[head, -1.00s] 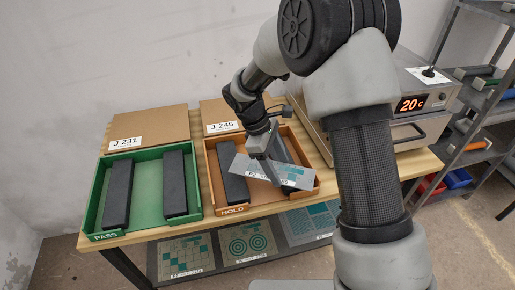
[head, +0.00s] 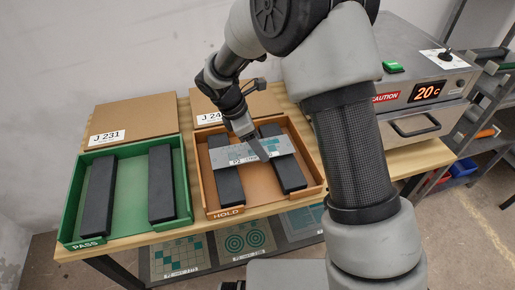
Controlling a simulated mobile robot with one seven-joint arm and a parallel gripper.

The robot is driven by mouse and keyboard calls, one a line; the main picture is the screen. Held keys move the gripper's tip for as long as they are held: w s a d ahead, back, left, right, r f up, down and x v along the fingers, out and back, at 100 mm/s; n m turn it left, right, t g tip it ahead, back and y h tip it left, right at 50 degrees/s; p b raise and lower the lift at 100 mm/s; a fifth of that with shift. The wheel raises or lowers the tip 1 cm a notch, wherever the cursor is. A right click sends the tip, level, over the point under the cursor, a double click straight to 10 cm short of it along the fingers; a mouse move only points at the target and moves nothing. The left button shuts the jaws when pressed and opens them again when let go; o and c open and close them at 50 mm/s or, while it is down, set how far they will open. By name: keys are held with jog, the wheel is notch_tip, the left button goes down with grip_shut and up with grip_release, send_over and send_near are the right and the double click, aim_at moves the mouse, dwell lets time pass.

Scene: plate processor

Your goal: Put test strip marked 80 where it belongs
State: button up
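My gripper (head: 257,149) is over the orange HOLD tray (head: 308,192), with a dark finger across a thin grey plate (head: 228,155). It appears shut on this plate. The plate has teal squares and a label starting with P2; the rest is too small to read. It spans the two black bars in the HOLD tray, at or just above their tops; contact is not clear. The green PASS tray (head: 71,213) to the left holds two black bars and no plate. I cannot make out a strip marked 80.
Cardboard boxes labelled J 231 (head: 135,112) and J 24-something (head: 263,102) stand behind the trays. A steel machine (head: 405,75) reading 20 C is at right. Printed plates (head: 247,239) lie on the lower shelf. A rack (head: 492,125) stands far right.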

jog(key=shift+f, duration=1.15)
jog(key=o, duration=1)
jog(key=shift+f, duration=0.1)
